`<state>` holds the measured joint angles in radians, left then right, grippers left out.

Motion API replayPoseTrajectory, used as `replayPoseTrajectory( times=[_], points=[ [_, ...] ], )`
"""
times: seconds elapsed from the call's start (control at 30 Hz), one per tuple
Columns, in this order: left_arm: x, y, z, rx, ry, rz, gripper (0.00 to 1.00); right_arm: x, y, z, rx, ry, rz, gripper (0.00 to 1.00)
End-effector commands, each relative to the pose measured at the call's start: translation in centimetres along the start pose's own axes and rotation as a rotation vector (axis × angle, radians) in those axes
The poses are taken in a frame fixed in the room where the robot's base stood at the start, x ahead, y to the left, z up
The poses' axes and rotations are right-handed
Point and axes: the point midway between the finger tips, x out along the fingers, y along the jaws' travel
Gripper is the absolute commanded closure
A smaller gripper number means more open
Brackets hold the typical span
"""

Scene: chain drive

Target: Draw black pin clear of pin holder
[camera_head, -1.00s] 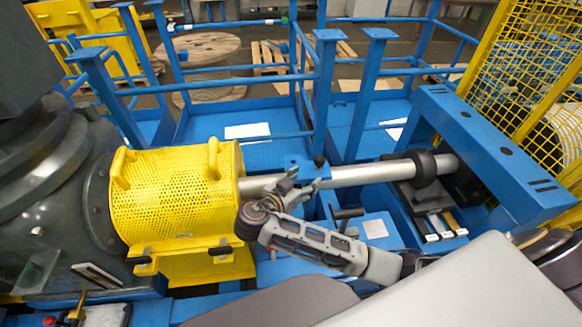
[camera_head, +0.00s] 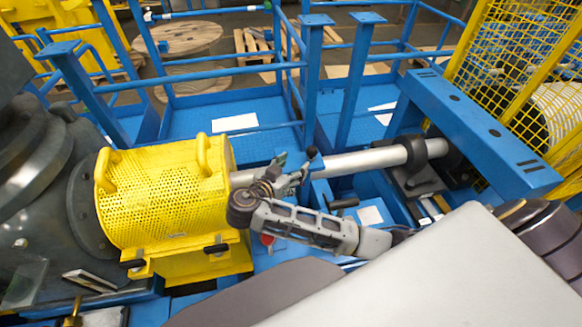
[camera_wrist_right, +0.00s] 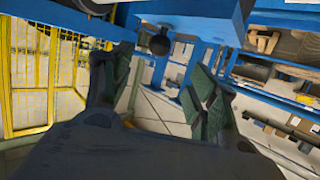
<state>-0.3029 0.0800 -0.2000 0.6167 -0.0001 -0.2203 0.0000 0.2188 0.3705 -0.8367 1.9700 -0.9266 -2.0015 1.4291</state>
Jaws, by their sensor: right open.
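The black pin (camera_head: 312,153) shows a round black knob in the head view, at the blue pin holder beside the silver shaft. In the right wrist view the black knob (camera_wrist_right: 159,44) is under a blue plate, in the upper part of the gap between the fingers and ahead of them. My right gripper (camera_head: 290,172) is open, just left of and below the knob in the head view. Its green-padded fingers (camera_wrist_right: 155,88) are apart and hold nothing. The holder is largely hidden by the gripper. My left gripper is not in view.
The yellow perforated guard (camera_head: 165,195) stands close to the left of my right gripper. The silver shaft (camera_head: 365,160) runs behind it to the right. A black handle (camera_head: 344,203) is close to my right forearm. A blue beam (camera_head: 480,130) and yellow mesh fence are at right.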

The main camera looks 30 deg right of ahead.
Motion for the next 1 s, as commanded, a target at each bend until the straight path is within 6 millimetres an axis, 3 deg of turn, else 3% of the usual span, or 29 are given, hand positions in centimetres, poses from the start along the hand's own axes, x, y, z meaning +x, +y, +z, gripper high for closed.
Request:
replayPoseTrajectory(
  times=[0.33,1.0],
  points=[
    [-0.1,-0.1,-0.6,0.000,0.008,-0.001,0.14,2.4,0.1,-0.1,0.001,0.004,0.003,0.41],
    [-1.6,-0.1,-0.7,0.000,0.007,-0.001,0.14,10.4,0.1,-0.2,-0.002,0.002,0.003,0.41]
  ],
)
